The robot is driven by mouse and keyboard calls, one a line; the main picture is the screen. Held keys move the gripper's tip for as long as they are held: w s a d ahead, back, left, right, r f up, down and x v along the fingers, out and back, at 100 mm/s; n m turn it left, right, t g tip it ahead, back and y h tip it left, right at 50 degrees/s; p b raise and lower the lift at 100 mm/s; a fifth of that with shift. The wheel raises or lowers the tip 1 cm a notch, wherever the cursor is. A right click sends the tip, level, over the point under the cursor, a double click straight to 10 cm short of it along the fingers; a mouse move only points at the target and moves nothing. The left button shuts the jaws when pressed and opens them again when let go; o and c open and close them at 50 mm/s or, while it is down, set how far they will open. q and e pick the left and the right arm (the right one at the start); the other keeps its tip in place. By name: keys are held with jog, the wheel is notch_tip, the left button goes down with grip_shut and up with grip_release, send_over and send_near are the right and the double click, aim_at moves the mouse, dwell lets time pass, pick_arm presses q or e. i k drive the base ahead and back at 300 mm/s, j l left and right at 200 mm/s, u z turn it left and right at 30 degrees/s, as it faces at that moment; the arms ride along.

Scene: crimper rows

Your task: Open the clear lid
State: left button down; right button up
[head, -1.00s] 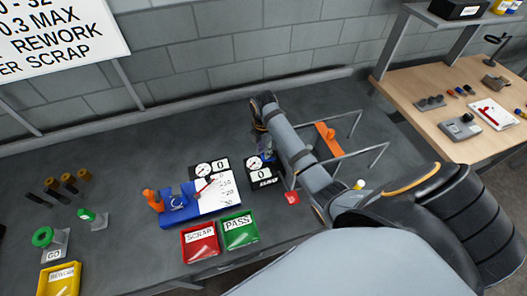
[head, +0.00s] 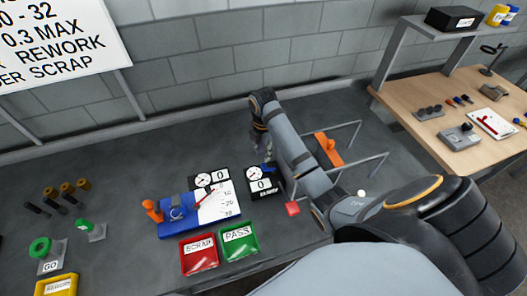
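I cannot make out a clear lid for certain. A grey bar frame (head: 355,123) stands around an orange-handled tool (head: 329,148) on the dark bench; any clear panel on it is too faint to see. My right arm comes in from the lower right and crosses in front of the frame's left side. My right gripper (head: 263,146) hangs at the far end of that arm, above and behind a black dial gauge (head: 262,184). Its fingers are small and partly hidden, so their opening does not show. My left gripper is out of view.
A blue gauge fixture (head: 180,228) with a white scale stands left of the arm. Red SCRAP (head: 199,266) and green PASS (head: 241,254) trays lie in front.

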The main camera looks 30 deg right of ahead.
aim_at(327, 146)
jog(key=k, duration=1.5)
